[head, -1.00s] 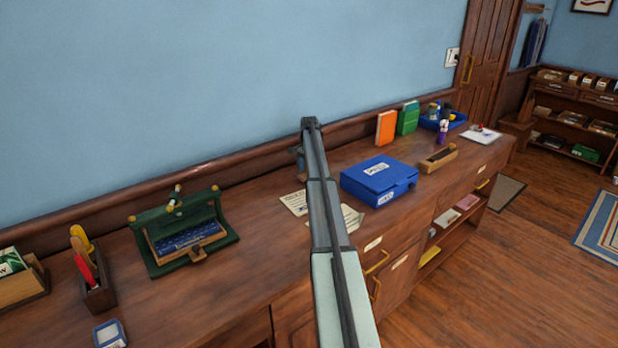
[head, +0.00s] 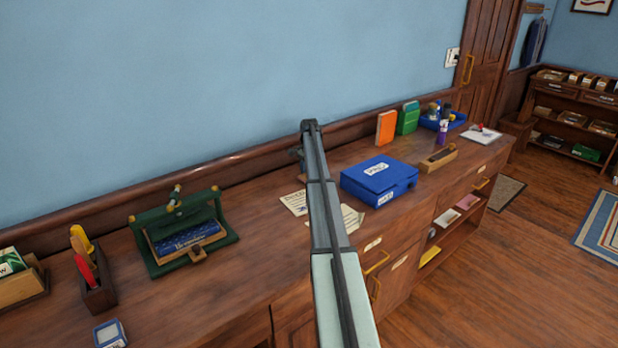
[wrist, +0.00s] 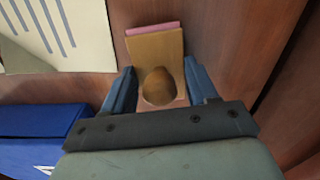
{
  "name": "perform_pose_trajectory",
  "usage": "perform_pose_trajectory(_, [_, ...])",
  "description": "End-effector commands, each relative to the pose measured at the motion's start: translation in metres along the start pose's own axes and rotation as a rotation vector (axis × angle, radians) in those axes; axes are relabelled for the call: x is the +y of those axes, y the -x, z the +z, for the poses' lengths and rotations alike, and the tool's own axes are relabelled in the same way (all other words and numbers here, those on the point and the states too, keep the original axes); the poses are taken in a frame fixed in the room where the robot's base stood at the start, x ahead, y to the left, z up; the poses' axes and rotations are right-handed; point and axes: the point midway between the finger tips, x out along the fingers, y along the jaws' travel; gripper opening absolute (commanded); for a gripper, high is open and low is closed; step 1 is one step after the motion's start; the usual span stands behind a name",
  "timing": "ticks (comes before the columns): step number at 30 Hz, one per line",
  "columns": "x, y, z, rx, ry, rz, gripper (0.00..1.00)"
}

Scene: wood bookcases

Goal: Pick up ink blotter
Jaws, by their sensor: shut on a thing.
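The ink blotter (wrist: 156,48) shows in the wrist view as a light wooden block with a round brown knob and a pink strip along its far edge. My gripper (wrist: 160,78) has its two blue fingers on either side of the knob and is shut on the blotter. I cannot tell whether the blotter touches the desk top or hangs just above it. In the head view my arm hides the blotter and most of the gripper; only a small dark part of the gripper (head: 297,153) shows beside the arm's far end.
The wooden desk top (head: 240,265) runs along the blue wall. A blue box (head: 380,178) and paper sheets (head: 293,202) lie near my arm. A green stand (head: 150,255) is at left. Orange (head: 386,127) and green (head: 408,118) books stand at the back right.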

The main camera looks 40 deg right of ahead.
Motion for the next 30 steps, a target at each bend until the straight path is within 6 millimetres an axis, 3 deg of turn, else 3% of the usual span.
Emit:
perform_pose_trajectory(14, [0.000,0.007,0.000,0.001,0.000,-0.001,0.21])
perform_pose_trajectory(20, [0.000,0.032,0.000,0.001,0.000,-0.001,0.21])
perform_pose_trajectory(30, [-0.003,0.089,0.003,0.001,0.004,-0.001,0.21])
